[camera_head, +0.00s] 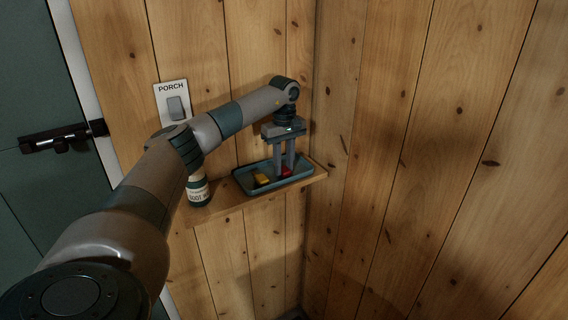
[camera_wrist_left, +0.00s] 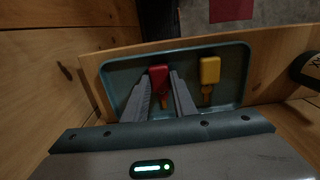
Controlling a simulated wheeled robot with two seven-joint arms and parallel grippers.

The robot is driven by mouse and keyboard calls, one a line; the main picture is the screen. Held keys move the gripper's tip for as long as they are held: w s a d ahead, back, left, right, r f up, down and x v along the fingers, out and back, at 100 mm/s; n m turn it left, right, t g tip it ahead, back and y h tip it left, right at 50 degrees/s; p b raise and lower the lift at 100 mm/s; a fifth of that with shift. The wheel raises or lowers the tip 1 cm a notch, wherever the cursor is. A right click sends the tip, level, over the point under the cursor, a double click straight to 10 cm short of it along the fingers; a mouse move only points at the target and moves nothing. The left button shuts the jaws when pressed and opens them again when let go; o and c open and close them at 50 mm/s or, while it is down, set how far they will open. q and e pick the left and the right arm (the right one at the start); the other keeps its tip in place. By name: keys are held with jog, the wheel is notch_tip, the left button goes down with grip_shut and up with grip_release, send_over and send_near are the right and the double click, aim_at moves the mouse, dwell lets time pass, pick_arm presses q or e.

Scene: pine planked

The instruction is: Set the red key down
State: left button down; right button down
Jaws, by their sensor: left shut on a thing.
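The red key (camera_head: 286,172) is at the right part of the blue-green tray (camera_head: 240,187) on the corner shelf. It also shows in the left wrist view (camera_wrist_left: 158,73), its red head toward the far side of the tray and its shaft between the fingers. My left gripper (camera_head: 283,176) points down into the tray, shut on the red key. I cannot tell whether the key touches the tray floor. My right gripper is not in view.
A yellow key (camera_wrist_left: 209,71) lies in the tray beside the red one. A dark bottle with a pale label (camera_head: 198,190) stands on the wooden shelf (camera_head: 226,203), left of the tray. A plank wall closes in on the right. A switch marked PORCH (camera_head: 175,107) is above.

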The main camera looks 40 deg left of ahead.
aim_at(284, 168)
pick_arm(q)
jog(key=shift+f, duration=0.15)
jog(key=c, duration=1.5)
grip_release()
jog(key=shift+o, duration=0.2)
jog(key=shift+r+b, duration=0.35)
jog(key=shift+r, duration=0.2)
notch_tip(284, 168, up, 11)
jog(key=b, duration=0.3)
jog(key=shift+b, duration=0.35)
